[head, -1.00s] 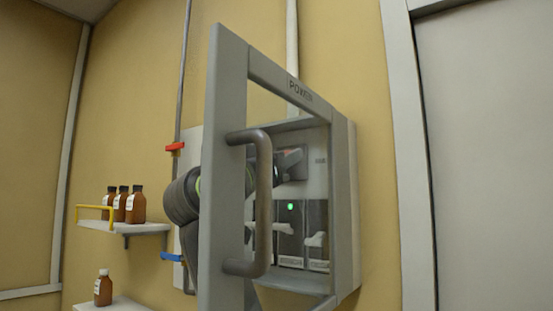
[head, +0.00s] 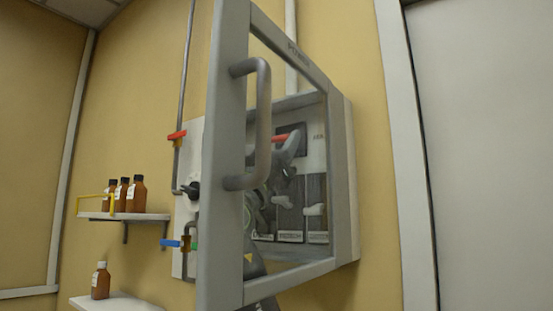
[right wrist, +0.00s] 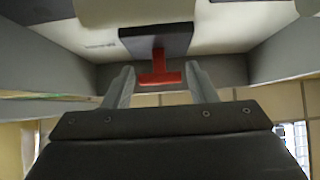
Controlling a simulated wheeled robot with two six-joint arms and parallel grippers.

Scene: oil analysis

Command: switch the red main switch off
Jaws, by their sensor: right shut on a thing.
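The red main switch is a T-shaped handle on a dark plate inside the open grey power cabinet (head: 345,200). In the right wrist view the red switch (right wrist: 160,76) lies between my right gripper's fingers (right wrist: 160,68), its bar across the gap. In the head view, the red switch (head: 279,138) shows as a small red strip beside my right gripper (head: 291,143), which is shut on it. The cabinet door's frame and handle partly cover my right arm. My left gripper is not in view.
The open cabinet door (head: 226,150) with its grey handle (head: 263,125) stands out in front of my right arm. Breakers (head: 316,210) sit low in the cabinet. Pipes with a red valve lever (head: 177,134) and a blue one (head: 171,243) are left of it. Brown bottles (head: 136,195) stand on a shelf.

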